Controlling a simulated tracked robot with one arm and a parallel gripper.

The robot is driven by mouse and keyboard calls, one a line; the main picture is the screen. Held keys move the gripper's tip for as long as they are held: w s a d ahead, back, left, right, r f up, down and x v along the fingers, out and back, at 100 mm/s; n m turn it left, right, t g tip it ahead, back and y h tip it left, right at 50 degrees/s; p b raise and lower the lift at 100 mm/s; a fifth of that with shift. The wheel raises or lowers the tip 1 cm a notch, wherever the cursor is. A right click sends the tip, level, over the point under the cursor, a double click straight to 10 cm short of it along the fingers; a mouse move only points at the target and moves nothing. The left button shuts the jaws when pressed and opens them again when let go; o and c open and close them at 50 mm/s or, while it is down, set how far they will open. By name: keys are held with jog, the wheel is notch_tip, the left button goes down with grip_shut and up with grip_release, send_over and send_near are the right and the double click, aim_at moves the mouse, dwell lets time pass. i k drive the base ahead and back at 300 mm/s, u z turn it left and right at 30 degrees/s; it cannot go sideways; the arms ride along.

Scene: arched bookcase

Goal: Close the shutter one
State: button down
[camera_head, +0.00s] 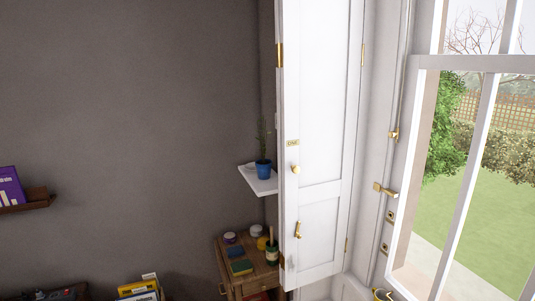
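The shutter (319,110) is a tall white panel beside the window, standing folded out from the window's left side. A small plate on it reads "ONE" (293,143). Below the plate is a round brass knob (295,169), and lower down a brass latch handle (298,229). Brass hinges show on both its edges. The window (470,160) to its right is uncovered, with the garden visible through it. My gripper is not in view.
A white wall shelf (260,181) with a blue potted plant (263,167) is just left of the shutter. Below it stands a wooden side table (236,284) with jars, a bottle and books. A dark ledge (28,204) holds a purple book (11,186) at far left.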

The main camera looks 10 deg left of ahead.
aim_at(319, 49)
jog(key=u, duration=0.45)
jog(key=i, duration=2.35)
jog(key=z, duration=0.15)
